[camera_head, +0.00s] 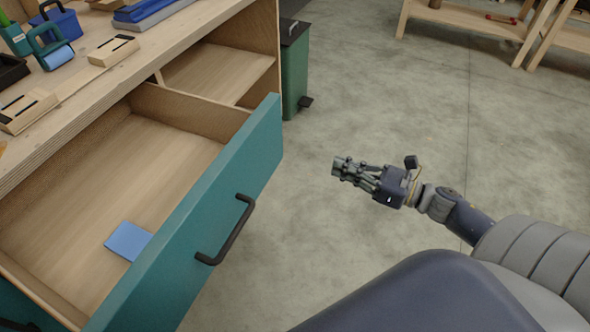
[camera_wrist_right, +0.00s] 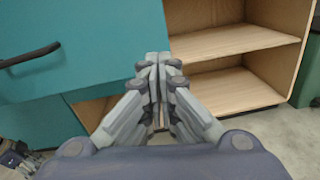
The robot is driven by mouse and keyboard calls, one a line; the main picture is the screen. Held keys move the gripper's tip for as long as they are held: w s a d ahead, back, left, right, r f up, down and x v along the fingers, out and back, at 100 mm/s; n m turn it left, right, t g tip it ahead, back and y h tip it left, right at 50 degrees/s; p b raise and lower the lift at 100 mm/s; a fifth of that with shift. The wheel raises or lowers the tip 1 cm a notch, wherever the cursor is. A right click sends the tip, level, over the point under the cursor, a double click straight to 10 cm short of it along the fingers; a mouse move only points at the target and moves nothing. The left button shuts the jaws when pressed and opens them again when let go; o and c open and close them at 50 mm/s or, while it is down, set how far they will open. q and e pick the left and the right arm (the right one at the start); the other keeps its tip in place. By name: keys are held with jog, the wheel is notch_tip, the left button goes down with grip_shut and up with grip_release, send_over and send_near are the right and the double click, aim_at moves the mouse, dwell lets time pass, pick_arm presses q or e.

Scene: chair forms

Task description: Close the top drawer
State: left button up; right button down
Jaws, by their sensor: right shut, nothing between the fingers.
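The top drawer (camera_head: 140,150) is pulled well out of the workbench, with its inside in view. Its teal front (camera_head: 180,250) carries a dark bar handle (camera_head: 230,232). The teal front (camera_wrist_right: 110,35) and handle (camera_wrist_right: 30,56) also show in the right wrist view. My right gripper (camera_head: 338,167) is to the right of the drawer front, apart from the handle. Its fingers are together and empty; they also show in the right wrist view (camera_wrist_right: 157,75). What looks like part of my left gripper (camera_wrist_right: 14,154) shows at that view's lower left edge, too small to judge.
A blue flat object (camera_head: 128,240) lies inside the drawer. Several tools and wooden blocks (camera_head: 113,50) lie on the bench top. An open shelf (camera_head: 215,72) and a green bin (camera_head: 294,65) are beyond the drawer. The concrete floor around my right gripper is clear.

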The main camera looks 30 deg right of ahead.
jog(key=a+r+n, duration=0.1)
jog(key=n, duration=0.1)
send_near(275, 147)
jog(key=shift+y, duration=0.4)
jog(key=x, duration=0.6)
jog(key=shift+w+d+f, duration=0.1)
jog(key=shift+d+f, duration=0.05)
jog(key=shift+d, duration=0.05)
pick_arm(q)
jog(key=shift+w+r, duration=0.6)
jog(key=shift+r, duration=0.3)
pick_arm(e)
jog(key=shift+w+a+f, duration=0.1)
jog(key=shift+w+a, duration=0.25)
jog(key=shift+w, duration=0.05)
jog(key=shift+w, duration=0.1)
